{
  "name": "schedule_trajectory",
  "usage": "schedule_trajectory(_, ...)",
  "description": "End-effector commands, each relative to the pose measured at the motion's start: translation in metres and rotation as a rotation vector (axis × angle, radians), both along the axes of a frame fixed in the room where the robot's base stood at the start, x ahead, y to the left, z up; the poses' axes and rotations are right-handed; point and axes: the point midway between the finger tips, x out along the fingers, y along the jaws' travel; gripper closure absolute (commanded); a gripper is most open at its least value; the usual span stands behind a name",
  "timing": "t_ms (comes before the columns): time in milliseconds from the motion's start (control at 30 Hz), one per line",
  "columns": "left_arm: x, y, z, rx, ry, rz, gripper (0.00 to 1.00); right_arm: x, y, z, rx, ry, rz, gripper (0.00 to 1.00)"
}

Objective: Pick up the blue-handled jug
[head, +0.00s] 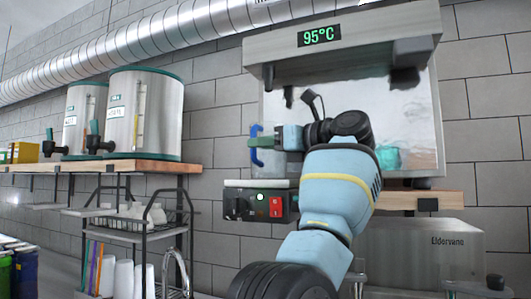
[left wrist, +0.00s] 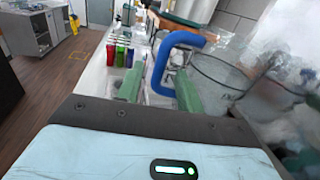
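The blue handle of the jug (head: 255,157) shows in the head view left of my left gripper (head: 264,142), below the 95°C machine. The jug's body is mostly hidden there behind my arm. In the left wrist view the jug's blue handle (left wrist: 160,66) runs between the two green fingers of my left gripper (left wrist: 158,76). The fingers stand apart on either side of it, with a gap visible at the left finger. The jug's clear body appears to lie to the right of the handle. My right gripper is not in view.
A steel machine (head: 345,42) with a 95°C display overhangs my arm. A control box with a red switch (head: 276,204) sits below the gripper. Two steel urns (head: 143,115) stand on a wooden shelf (head: 110,167) at the left. A rack with cups (head: 130,220) is below.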

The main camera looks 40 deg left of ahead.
Motion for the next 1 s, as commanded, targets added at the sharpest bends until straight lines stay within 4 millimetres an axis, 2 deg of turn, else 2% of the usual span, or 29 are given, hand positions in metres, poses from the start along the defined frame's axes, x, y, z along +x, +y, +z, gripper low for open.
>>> schedule_trajectory(67,-0.007,0.014,0.008,-0.001,-0.008,0.003,0.63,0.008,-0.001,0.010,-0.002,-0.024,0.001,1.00)
schedule_trajectory(200,-0.007,0.029,0.006,-0.001,-0.006,0.002,0.63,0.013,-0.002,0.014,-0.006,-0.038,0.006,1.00)
schedule_trajectory(500,-0.005,0.033,0.002,0.000,-0.001,-0.001,0.63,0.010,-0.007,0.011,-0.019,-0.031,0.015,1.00)
schedule_trajectory(567,-0.005,0.033,0.002,0.000,-0.001,-0.001,0.69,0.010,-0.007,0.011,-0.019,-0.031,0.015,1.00)
schedule_trajectory(800,-0.005,0.033,0.003,0.000,-0.002,-0.001,1.00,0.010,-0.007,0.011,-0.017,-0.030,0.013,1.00)
schedule_trajectory(1000,-0.005,0.033,0.003,0.000,-0.002,-0.001,1.00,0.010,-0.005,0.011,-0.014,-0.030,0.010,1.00)
